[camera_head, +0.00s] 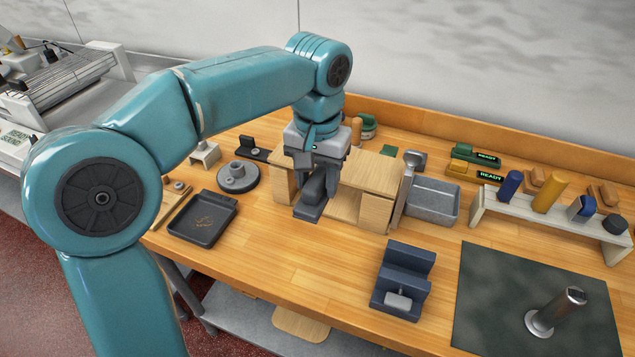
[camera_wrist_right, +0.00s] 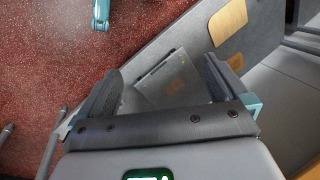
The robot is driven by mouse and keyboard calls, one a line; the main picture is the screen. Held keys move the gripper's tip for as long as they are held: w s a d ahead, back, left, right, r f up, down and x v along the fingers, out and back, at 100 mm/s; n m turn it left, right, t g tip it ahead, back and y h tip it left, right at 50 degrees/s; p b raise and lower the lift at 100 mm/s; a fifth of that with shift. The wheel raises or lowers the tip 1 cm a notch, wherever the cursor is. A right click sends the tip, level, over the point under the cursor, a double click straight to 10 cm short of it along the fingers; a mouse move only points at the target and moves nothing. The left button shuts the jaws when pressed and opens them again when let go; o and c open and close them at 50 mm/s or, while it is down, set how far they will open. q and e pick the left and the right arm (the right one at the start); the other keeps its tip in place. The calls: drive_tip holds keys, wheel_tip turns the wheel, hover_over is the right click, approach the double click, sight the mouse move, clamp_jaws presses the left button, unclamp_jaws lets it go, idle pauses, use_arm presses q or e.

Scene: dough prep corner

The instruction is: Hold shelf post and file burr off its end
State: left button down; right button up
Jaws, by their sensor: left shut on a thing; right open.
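In the head view my left gripper (camera_head: 310,203) points down at the front of a small wooden shelf unit (camera_head: 361,207). It is shut on a dark thing mostly hidden by its own dark fingers; I cannot tell what it is. I cannot make out a file for certain. My right gripper (camera_wrist_right: 165,82) shows only in the right wrist view, open and empty, above the floor and a low grey surface.
A navy notched block (camera_head: 402,282) stands mid-front. A grey bin (camera_head: 433,200) is right of the shelf unit. A pale rack (camera_head: 490,205) with several coloured handles stands at the back right. A black tray (camera_head: 203,217) and round weight (camera_head: 238,177) lie left.

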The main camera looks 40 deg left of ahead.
sight(317, 176)
use_arm(q)
wheel_tip(317, 176, up, 4)
drive_tip(key=p, duration=0.4)
idle(0.3)
idle(0.3)
drive_tip(key=w+d+f+m, duration=0.1)
drive_tip(key=d+f, duration=0.2)
drive_tip(key=f, duration=0.6)
drive_tip(key=w+d+f+m, duration=0.1)
drive_tip(key=d+f, duration=0.3)
drive_tip(key=f, duration=0.5)
drive_tip(key=shift+w+d+m, duration=0.25)
drive_tip(key=shift+w+m, duration=0.05)
drive_tip(key=shift+w, duration=0.25)
